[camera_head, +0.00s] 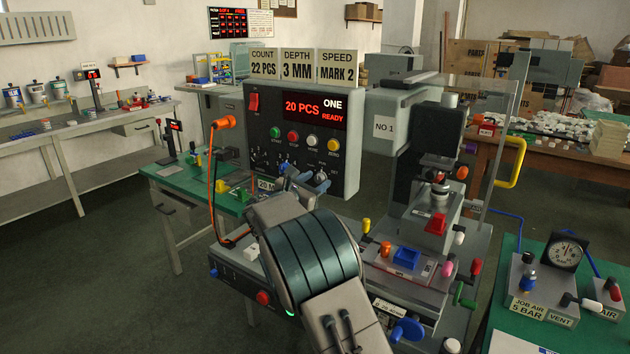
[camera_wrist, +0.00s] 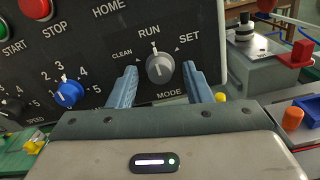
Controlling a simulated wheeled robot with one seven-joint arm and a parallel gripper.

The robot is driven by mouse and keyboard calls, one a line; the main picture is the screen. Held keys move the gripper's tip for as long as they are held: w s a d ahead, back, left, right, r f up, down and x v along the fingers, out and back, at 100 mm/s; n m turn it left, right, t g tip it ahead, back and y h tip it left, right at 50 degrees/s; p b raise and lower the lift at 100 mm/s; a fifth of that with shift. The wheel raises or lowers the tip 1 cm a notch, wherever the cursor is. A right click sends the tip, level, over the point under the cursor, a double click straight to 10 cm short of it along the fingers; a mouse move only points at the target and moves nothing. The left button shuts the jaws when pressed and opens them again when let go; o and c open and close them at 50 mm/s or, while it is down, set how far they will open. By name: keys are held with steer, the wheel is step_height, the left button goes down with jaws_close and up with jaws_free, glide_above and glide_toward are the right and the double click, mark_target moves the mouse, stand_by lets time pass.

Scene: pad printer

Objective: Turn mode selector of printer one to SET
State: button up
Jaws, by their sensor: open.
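The mode selector (camera_wrist: 160,68) is a grey knob on the dark panel (camera_wrist: 105,45) of printer one. CLEAN, RUN and SET are marked around it, and its white pointer line points up toward RUN. My gripper (camera_wrist: 160,76) is open, with one blue finger to the left of the knob and one to the right. I cannot tell whether either finger touches it. In the head view, the printer one panel (camera_head: 262,150) shows 20 PCS, ONE and READY on its display (camera_head: 314,107). My gripper is small there and partly covers the lower knobs.
The print station with a red block (camera_head: 436,224) and a blue block (camera_head: 406,258) is to the right. A clear guard (camera_head: 492,130) stands beside it.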

steer(key=shift+w+d, duration=0.1)
steer(key=shift+w, duration=0.15)
jaws_close()
